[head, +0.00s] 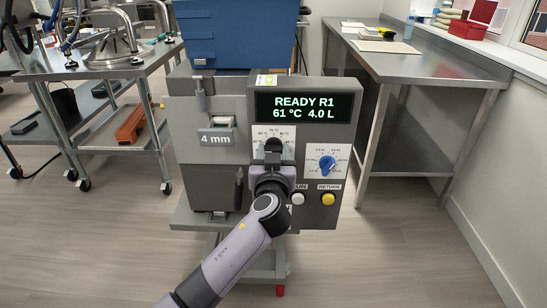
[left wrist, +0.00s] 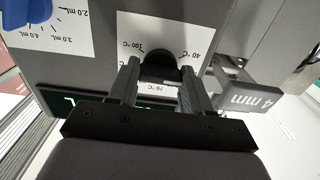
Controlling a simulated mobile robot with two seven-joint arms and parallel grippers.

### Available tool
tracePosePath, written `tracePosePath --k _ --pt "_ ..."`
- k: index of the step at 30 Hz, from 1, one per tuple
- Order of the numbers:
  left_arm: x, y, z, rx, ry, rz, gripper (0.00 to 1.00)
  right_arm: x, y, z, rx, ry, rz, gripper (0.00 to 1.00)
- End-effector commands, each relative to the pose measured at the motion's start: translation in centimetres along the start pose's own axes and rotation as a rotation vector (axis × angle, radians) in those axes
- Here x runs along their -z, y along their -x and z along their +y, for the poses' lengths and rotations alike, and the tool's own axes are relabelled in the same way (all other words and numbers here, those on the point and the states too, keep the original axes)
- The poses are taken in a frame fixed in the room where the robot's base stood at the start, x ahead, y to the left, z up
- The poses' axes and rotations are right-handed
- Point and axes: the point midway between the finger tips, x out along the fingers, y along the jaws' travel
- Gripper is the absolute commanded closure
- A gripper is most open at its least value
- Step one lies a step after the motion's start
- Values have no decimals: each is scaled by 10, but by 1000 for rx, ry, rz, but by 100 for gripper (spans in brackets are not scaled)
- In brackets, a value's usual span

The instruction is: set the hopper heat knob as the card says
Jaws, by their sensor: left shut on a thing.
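The black hopper heat knob (head: 273,146) sits on a white temperature dial (head: 287,133) on the front of the grey depositor. In the left wrist view the knob (left wrist: 158,66) shows between the two fingers of my left gripper (left wrist: 158,82), with 40 °C, 70 °C and 100 °C marks around it. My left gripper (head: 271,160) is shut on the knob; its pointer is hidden. The display (head: 308,107) reads READY R1, 61 °C, 4.0 L. A small pale card (head: 266,81) lies at the panel's top edge; its text is too small to read. My right gripper is out of view.
A blue volume knob (head: 327,163) is right of the heat knob. A white button (head: 298,199) and a yellow button (head: 328,199) sit below. A "4 mm" plate (head: 217,138) sticks out at left. A steel table (head: 420,65) stands at right.

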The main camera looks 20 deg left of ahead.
Motion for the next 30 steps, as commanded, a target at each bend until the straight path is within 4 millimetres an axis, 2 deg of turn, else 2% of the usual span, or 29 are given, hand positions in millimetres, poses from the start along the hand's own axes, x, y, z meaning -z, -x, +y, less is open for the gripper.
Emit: tracePosePath --k 30 --pt "1 0 -1 0 -969 -3 82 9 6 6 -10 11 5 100"
